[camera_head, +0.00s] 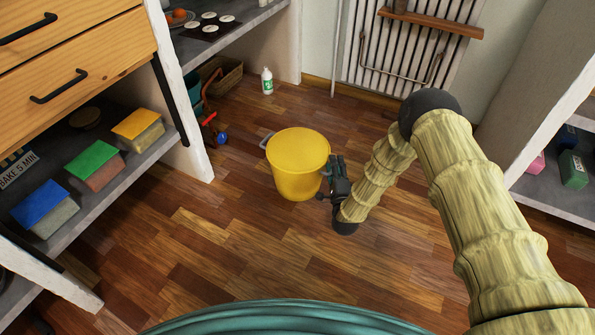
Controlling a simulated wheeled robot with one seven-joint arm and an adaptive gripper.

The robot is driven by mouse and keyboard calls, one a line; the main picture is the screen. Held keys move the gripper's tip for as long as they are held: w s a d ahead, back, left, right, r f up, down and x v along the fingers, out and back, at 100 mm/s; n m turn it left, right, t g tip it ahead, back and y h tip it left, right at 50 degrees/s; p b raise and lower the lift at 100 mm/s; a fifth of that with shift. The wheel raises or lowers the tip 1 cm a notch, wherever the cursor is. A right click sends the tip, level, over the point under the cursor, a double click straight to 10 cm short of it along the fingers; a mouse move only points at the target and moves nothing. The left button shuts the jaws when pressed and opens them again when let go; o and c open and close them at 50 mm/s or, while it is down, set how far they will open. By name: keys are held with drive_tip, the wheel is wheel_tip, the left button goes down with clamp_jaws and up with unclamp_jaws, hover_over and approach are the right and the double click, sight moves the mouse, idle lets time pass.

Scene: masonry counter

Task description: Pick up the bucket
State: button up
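The yellow bucket (297,164) stands upright on the wooden floor near the middle of the head view. A grey handle shows at its left rim. My gripper (334,166) is at the bucket's right side, close to the rim. Its dark fingers overlap the bucket's right edge in the picture. I cannot tell whether they touch the bucket or whether they are open or shut on it.
A white bottle (267,81) and a wicker basket (221,80) stand behind the bucket. Shelves with colored boxes (93,164) line the left. Another shelf unit (548,190) stands at the right. The floor in front of the bucket (215,250) is clear.

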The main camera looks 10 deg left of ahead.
clamp_jaws()
